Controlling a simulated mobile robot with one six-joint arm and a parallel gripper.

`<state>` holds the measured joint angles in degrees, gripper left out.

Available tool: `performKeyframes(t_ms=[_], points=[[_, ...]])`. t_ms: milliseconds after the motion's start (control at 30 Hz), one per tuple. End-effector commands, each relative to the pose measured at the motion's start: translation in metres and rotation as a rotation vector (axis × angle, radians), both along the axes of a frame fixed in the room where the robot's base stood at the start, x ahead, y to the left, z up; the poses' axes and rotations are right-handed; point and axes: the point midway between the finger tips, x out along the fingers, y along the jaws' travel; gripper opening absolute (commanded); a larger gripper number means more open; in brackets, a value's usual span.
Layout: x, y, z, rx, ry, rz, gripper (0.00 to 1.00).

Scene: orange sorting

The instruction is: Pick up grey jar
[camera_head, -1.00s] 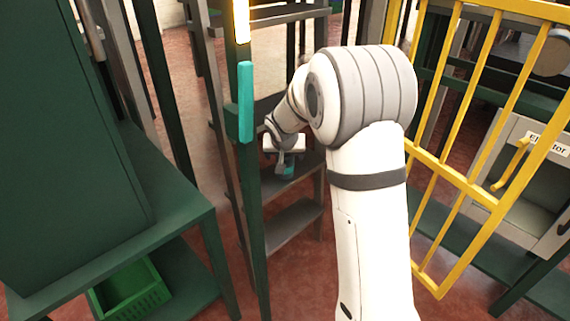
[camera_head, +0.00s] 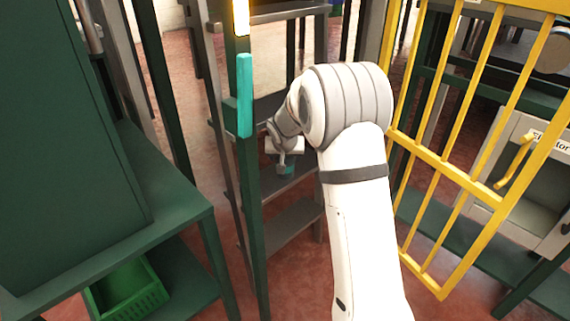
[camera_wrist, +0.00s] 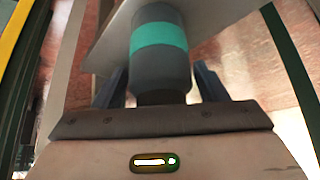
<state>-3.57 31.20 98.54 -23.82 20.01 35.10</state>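The grey jar (camera_wrist: 160,70) has a teal band and fills the upper middle of the wrist view. My gripper (camera_wrist: 160,72) has one dark finger on each side of it. The fingers look spread, with narrow gaps beside the jar, so it seems to be between them but not clamped. The far sides of the jar and any contact there are hidden. In the head view, my gripper (camera_head: 284,160) is small and far off, at a rack shelf. Only a bit of the jar's teal band (camera_head: 289,170) shows beneath it.
The jar is at a grey rack with several shelves (camera_head: 292,222). A dark green post with a teal strip (camera_head: 245,95) stands close left of my arm. A yellow barred gate (camera_head: 440,160) is close on the right. A green table (camera_head: 165,225) and green crate (camera_head: 125,290) are at the left.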

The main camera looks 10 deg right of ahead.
Motion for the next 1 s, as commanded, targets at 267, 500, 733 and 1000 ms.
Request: performKeyframes(t_ms=[267, 500, 733, 1000], points=[[0.0, 0.0, 0.0, 0.0, 0.0, 0.0, 0.43], [0.0, 0.0, 0.001, 0.0, -0.001, 0.0, 0.25], [-0.001, 0.0, 0.002, 0.0, -0.001, 0.0, 0.25], [-0.016, -0.011, 0.023, 0.0, -0.002, -0.001, 0.25]])
